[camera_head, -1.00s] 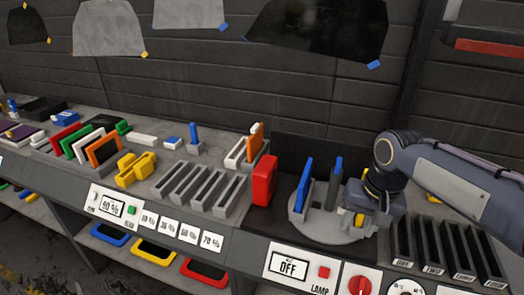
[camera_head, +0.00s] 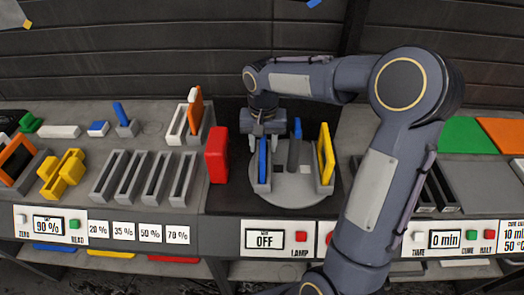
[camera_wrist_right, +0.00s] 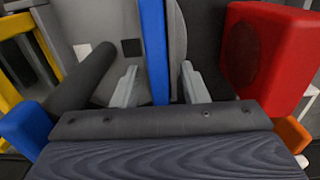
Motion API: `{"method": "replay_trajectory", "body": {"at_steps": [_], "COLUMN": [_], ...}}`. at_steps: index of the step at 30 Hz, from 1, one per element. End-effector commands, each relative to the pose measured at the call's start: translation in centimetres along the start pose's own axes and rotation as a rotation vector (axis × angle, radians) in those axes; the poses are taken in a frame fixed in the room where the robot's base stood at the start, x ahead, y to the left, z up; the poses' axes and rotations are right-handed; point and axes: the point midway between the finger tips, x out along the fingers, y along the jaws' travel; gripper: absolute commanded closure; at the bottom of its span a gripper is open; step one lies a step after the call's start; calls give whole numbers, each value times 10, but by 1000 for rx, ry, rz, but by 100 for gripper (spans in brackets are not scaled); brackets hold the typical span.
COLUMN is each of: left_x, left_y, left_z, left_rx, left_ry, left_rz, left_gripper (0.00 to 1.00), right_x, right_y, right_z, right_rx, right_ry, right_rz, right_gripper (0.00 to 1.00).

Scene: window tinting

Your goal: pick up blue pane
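The blue pane (camera_head: 263,164) stands upright in a slot at the left of the round grey turntable (camera_head: 291,193). My right gripper (camera_head: 265,136) is over its top, pointing down. In the right wrist view the blue pane (camera_wrist_right: 154,45) runs between the two grey fingers (camera_wrist_right: 158,88) of my right gripper. The fingers are apart, with a visible gap on the side of the right finger. Contact with the left finger is hard to tell. My left gripper is not in view.
A yellow pane (camera_head: 326,153) stands at the turntable's right, and a dark post with a blue top (camera_head: 297,130) stands between. A red block (camera_head: 217,154) is close to the left, also large in the right wrist view (camera_wrist_right: 268,60). Grey slotted racks (camera_head: 145,177) lie further left.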

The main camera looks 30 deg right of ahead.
Motion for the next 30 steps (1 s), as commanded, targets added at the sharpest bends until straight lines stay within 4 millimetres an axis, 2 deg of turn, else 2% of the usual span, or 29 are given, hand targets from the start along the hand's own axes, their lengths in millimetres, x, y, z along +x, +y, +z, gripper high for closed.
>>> {"method": "replay_trajectory", "body": {"at_steps": [4,11,21,30], "left_x": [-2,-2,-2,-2], "left_y": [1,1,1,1], "left_z": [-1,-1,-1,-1], "left_rx": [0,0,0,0], "left_ry": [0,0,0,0], "left_rz": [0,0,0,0], "left_gripper": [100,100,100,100], "right_x": [14,16,16,15], "right_y": [0,-1,-1,-1], "right_z": [0,0,0,0], "right_rx": [-3,-2,-2,-2], "right_ry": [0,2,2,3], "right_rz": [0,-1,-1,-2], "right_gripper": [60,60,100,100]}}
